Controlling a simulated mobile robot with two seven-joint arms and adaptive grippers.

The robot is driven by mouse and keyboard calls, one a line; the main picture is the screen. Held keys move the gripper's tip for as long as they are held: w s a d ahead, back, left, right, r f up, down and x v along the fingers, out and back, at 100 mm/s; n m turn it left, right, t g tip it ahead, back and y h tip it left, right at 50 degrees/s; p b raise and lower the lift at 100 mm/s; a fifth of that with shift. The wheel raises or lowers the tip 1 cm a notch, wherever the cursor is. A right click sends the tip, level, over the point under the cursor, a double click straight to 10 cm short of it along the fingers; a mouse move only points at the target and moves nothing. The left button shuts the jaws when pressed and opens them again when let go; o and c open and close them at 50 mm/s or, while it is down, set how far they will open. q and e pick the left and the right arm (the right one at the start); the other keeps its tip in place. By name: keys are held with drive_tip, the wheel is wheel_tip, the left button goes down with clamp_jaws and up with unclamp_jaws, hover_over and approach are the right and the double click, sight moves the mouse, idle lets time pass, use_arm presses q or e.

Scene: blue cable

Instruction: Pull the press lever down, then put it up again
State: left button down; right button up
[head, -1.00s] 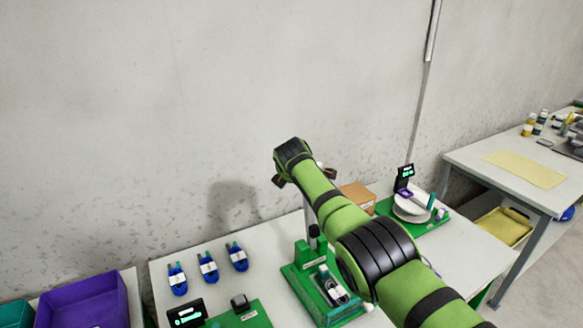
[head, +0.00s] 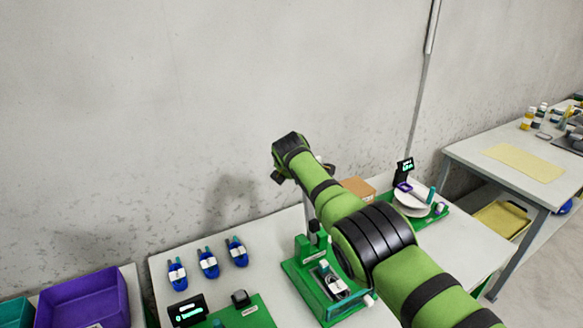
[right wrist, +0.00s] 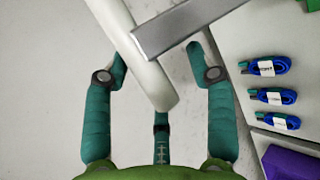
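The press (head: 322,290) has a green base and a grey upright column on the table. My green right arm crosses in front of its upper part in the head view. In the right wrist view, the press lever shows as a thick white handle (right wrist: 138,58) joined to a flat grey metal bar (right wrist: 187,27). My right gripper (right wrist: 158,72) has teal fingers spread on both sides of the handle, with the third finger below its end. The fingers look open, with a clear gap on the right side; contact cannot be told. My left gripper is out of view.
Several blue cable bundles (head: 208,263) lie left of the press, beside a green fixture with a small display (head: 187,312). A purple bin (head: 85,302) stands at the left. A cardboard box (head: 358,189) and a green scale-like station (head: 412,203) stand behind the arm.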

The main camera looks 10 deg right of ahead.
drive_tip(key=shift+d+r, duration=0.1)
drive_tip(key=shift+r, duration=0.15)
drive_tip(key=shift+s+a+r, duration=0.15)
drive_tip(key=shift+a+r, duration=0.05)
drive_tip(key=shift+r, duration=0.05)
drive_tip(key=d+v, duration=0.1)
drive_tip(key=v, duration=0.5)
drive_tip(key=shift+s+a, duration=0.4)
drive_tip(key=shift+a, duration=0.1)
